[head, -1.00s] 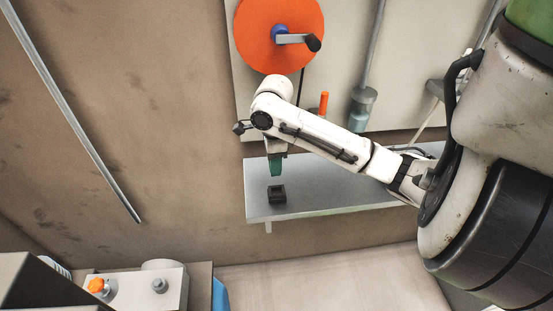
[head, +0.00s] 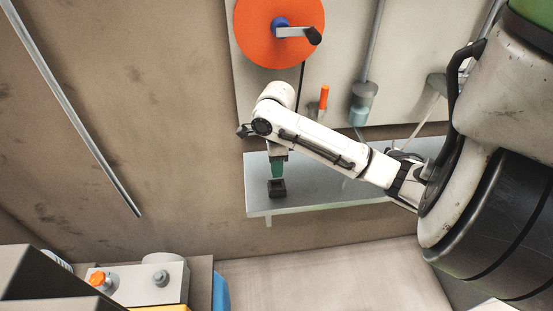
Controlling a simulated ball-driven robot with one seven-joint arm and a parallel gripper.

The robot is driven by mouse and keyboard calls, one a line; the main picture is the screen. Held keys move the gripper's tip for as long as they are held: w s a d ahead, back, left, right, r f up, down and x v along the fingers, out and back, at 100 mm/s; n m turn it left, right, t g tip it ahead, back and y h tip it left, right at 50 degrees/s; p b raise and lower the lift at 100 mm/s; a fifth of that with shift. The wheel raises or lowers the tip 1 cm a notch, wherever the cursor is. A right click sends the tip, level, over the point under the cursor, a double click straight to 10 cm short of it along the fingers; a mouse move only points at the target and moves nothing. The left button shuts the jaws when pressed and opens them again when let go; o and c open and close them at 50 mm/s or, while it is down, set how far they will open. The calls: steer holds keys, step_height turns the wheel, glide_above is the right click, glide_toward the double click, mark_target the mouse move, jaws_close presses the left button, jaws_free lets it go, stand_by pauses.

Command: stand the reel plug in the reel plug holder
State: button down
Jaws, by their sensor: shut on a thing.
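The reel plug (head: 277,170), a small dark green piece, hangs upright below my gripper (head: 277,157), which is shut on it. The reel plug holder (head: 277,191) is a small black block on the left part of the grey shelf (head: 325,190). The plug's lower end is right at the top of the holder. I cannot tell whether it is inside the opening or just above it. The fingertips are too small to make out clearly.
A large orange reel (head: 262,38) with a crank handle is on the wall panel above. An orange-handled tool (head: 323,98) and a grey cylinder (head: 363,98) are right of it. The shelf's front left is clear. A machine with an orange knob (head: 98,279) stands at lower left.

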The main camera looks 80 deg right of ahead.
steer(key=shift+f, duration=1.55)
steer(key=shift+f, duration=1.3)
stand_by(1.0)
steer(key=c, duration=0.7)
jaws_free()
steer(key=shift+c, duration=0.2)
steer(key=shift+r, duration=4.55)
